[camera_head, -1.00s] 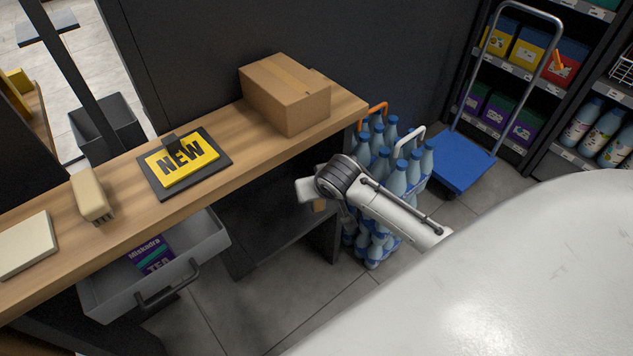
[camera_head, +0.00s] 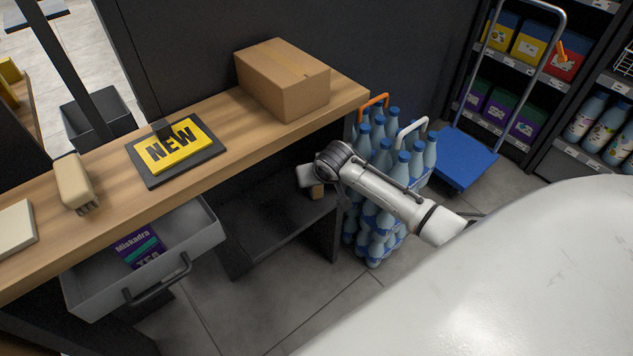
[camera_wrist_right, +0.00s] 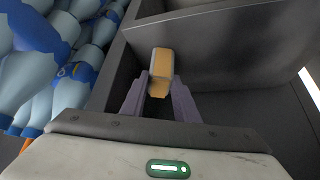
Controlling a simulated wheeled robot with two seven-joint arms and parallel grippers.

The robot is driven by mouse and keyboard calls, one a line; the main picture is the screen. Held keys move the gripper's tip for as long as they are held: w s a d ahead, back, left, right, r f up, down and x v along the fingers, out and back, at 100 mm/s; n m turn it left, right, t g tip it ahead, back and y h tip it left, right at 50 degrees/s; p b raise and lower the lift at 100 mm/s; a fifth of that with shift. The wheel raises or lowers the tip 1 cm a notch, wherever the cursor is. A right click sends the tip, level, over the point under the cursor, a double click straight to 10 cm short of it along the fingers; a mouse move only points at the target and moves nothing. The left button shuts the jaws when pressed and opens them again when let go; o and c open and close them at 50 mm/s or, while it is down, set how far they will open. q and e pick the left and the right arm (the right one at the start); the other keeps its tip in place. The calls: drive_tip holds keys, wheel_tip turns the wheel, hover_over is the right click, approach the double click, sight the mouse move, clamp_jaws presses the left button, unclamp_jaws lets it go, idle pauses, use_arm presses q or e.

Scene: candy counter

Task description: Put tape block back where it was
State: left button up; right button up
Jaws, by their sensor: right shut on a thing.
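The tape block (camera_wrist_right: 160,72) is a small tan-orange block with a grey edge. My right gripper (camera_wrist_right: 160,90) is shut on it in the right wrist view, with one finger on each side. In the head view a bit of the block (camera_head: 317,191) shows below the right gripper (camera_head: 308,182), at the open end of the dark lower shelf under the counter. In the wrist view it is over the dark shelf, near its side wall; I cannot tell whether it touches the shelf. My left gripper is not in view.
The dark shelf (camera_head: 262,232) has bare floor to the left. An open grey drawer (camera_head: 205,243) holds a purple tea box (camera_head: 140,246). A cardboard box (camera_head: 285,85) and NEW sign (camera_head: 172,146) are on the counter (camera_head: 110,185).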

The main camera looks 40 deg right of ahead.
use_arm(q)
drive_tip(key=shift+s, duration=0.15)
use_arm(e)
drive_tip(key=shift+f, duration=0.1)
drive_tip(key=o, duration=1)
drive_tip(key=shift+r, duration=0.25)
drive_tip(key=p+v, duration=0.4)
drive_tip(key=v, duration=0.7)
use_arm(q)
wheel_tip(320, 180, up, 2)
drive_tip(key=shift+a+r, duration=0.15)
use_arm(e)
drive_tip(key=s+a+f+n+t+y, duration=0.1)
drive_tip(key=s+a+f+n, duration=0.1)
drive_tip(key=s+a, duration=0.4)
drive_tip(key=s+a+f+n+y, duration=0.2)
drive_tip(key=s+a, duration=0.4)
drive_tip(key=s, duration=0.2)
drive_tip(key=s+a+f+n+t+y, duration=0.1)
drive_tip(key=s+a+f+n, duration=0.1)
drive_tip(key=s+a, duration=0.4)
drive_tip(key=shift+s+a+f+t+y, duration=0.1)
drive_tip(key=shift+s+a+t+y, duration=0.1)
drive_tip(key=shift+s, duration=0.2)
drive_tip(key=shift+s+a+f+t+y, duration=0.1)
drive_tip(key=shift+s+a+y, duration=0.1)
drive_tip(key=shift+s, duration=0.2)
